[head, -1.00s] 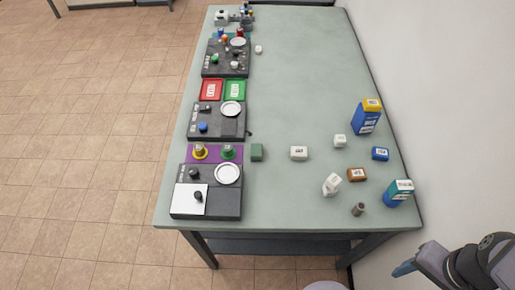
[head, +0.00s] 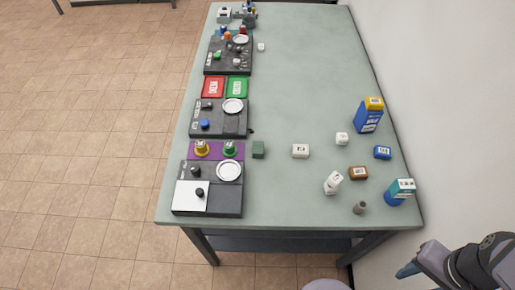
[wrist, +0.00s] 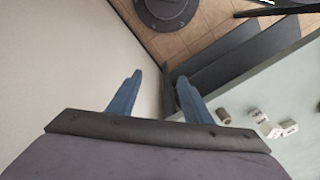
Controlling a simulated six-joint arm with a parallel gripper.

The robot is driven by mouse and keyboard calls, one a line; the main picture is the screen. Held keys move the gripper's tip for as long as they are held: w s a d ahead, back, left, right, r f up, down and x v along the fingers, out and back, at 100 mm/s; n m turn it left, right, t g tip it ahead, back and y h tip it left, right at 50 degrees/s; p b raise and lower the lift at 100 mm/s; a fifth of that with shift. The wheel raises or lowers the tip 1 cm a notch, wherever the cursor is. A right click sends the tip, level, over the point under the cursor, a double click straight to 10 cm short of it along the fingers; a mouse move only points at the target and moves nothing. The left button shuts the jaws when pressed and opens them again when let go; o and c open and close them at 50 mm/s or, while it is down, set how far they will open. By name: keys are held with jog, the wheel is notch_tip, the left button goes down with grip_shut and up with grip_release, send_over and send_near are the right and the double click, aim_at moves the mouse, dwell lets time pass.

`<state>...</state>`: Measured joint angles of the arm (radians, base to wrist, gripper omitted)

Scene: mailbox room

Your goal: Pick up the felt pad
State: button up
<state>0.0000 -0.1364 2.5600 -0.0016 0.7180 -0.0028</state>
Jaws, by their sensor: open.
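No thing is clearly marked as the felt pad. The purple mat carries a yellow and a green knobbed piece. My gripper (head: 408,270) is at the lower right of the head view, off the table's front right corner and far from the green block. In the wrist view my gripper (wrist: 160,77) has its two blue fingers apart with nothing between them.
Dark panels (head: 232,201) with plates and knobs line the table's left side, with red (head: 213,87) and green (head: 238,88) trays between them. Boxes and bottles, including a tall blue one (head: 368,119), stand at the right. A wall (head: 450,120) borders the right edge.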

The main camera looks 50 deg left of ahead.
jog(key=shift+r, duration=0.1)
notch_tip(320, 180, up, 5)
jog(key=w+a+f+n+t+y+b, duration=0.2)
jog(key=w+a+n+t, duration=0.15)
jog(key=w+a, duration=0.6)
jog(key=r+n+t+y+b, duration=0.1)
jog(key=n+t+y+b, duration=0.25)
jog(key=n+y, duration=0.5)
send_over(259, 153)
jog(key=s+d, duration=0.4)
jog(key=d, duration=0.1)
jog(key=shift+m, duration=0.4)
jog(key=f, duration=0.7)
jog(key=w+f, duration=0.1)
jog(key=f, duration=0.3)
jog(key=shift+f, duration=0.3)
jog(key=shift+p+x, duration=1.35)
jog(key=shift+x, duration=2.3)
